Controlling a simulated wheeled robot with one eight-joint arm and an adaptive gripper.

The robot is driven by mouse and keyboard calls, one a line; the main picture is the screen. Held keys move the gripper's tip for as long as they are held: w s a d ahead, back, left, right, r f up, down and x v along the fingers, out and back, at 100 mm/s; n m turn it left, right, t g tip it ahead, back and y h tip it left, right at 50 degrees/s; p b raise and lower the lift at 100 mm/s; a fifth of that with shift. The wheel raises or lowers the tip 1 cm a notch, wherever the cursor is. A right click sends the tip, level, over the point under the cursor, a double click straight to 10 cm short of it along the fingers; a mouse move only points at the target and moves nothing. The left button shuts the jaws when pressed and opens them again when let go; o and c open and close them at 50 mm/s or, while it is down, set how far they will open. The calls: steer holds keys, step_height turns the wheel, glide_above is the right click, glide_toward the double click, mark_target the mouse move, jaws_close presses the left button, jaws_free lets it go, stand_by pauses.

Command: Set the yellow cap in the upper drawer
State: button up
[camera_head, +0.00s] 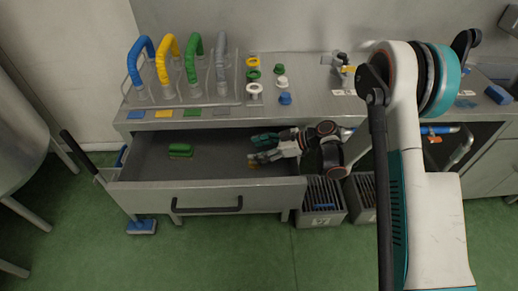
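The upper drawer (212,188) of the steel bench is pulled out, its inside open to view. My gripper (255,148) reaches into the right part of the drawer from the right. Its two fingers look spread apart, with a gap between them. A small dull yellow thing (253,161), probably the yellow cap, shows low in the drawer by the lower fingertip; it is small and shaded, and I cannot tell whether it touches the finger. A green brush-like block (180,150) lies in the left part of the drawer.
On the benchtop stand a yellow ring (252,61), a green cap (279,69), a white cap (281,82) and a blue cap (285,98). A rack holds coloured hoses (190,58) at the left. A grey crate (322,205) stands right of the drawer. The drawer's middle is clear.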

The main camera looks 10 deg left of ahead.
steer(key=shift+f, duration=0.25)
steer(key=shift+w+r, duration=0.1)
steer(key=shift+r, duration=0.15)
steer(key=p+v, duration=0.4)
steer(key=v, duration=0.8)
steer(key=shift+r, duration=0.3)
steer(key=shift+r, duration=0.1)
steer(key=s+d+r+m+t+h, duration=0.25)
steer(key=d+r+m, duration=0.2)
steer(key=r, duration=0.45)
steer(key=s+d+r+m+t+h, duration=0.1)
steer(key=s+d+r+m+h, duration=0.35)
steer(key=r, duration=0.45)
steer(key=s+d+r+m+t+h, duration=0.2)
steer(key=s+d+r+m+h, duration=0.1)
steer(key=s+d, duration=0.3)
steer(key=s+d+r+m+t+h, duration=0.2)
steer(key=s+d+m, duration=0.4)
steer(key=s, duration=0.5)
steer(key=shift+s+d+r+m+h, duration=0.15)
steer(key=shift+s+r+m+h, duration=0.2)
steer(key=shift+r, duration=0.35)
steer(key=shift+w, duration=0.1)
